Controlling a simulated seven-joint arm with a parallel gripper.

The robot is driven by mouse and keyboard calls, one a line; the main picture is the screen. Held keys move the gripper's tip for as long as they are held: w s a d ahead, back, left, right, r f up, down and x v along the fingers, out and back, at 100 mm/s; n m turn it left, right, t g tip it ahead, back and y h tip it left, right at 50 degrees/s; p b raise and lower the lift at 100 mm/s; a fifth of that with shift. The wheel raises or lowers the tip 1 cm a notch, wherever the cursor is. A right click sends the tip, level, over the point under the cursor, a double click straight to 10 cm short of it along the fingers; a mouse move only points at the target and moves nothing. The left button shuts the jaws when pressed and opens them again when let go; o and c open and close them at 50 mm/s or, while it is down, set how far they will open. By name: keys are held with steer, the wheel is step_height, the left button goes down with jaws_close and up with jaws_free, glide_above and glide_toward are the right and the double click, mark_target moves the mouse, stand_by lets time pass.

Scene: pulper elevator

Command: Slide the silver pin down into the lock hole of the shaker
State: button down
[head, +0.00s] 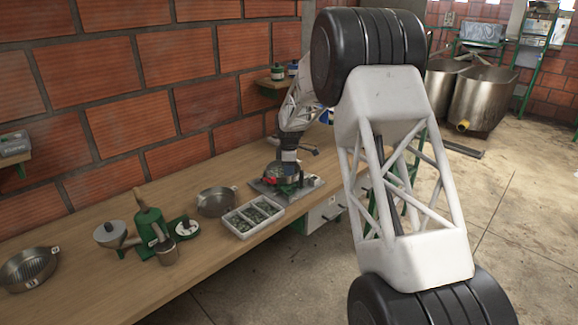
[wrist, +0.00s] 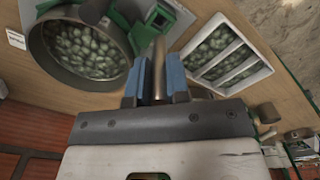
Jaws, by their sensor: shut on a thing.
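My gripper (wrist: 157,78) has its two blue fingers shut on the silver pin (wrist: 159,58), a slim metal rod that points away from the wrist camera between them. In the head view my gripper (head: 288,160) is over the shaker (head: 288,188), which has green parts and stands on a grey metal plate. In the wrist view green shaker parts (wrist: 120,22) show beyond the fingers, beside a round metal sieve (wrist: 118,78) full of green beans. The lock hole cannot be made out, and I cannot tell whether the pin tip touches the shaker.
A white divided tray (head: 243,235) of green beans lies close in front of the shaker; it also shows in the wrist view (wrist: 240,75). An empty metal pan (head: 216,203), a green hand mill (head: 150,225) and a ribbed pan (head: 30,270) stand further left. A brick wall (head: 100,80) backs the bench.

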mark_target(289, 183)
steer(key=shift+f, duration=1.3)
steer(key=shift+f, duration=2.25)
stand_by(2.9)
steer(key=c, duration=1)
jaws_free()
steer(key=shift+r, duration=0.1)
steer(key=shift+r, duration=3.8)
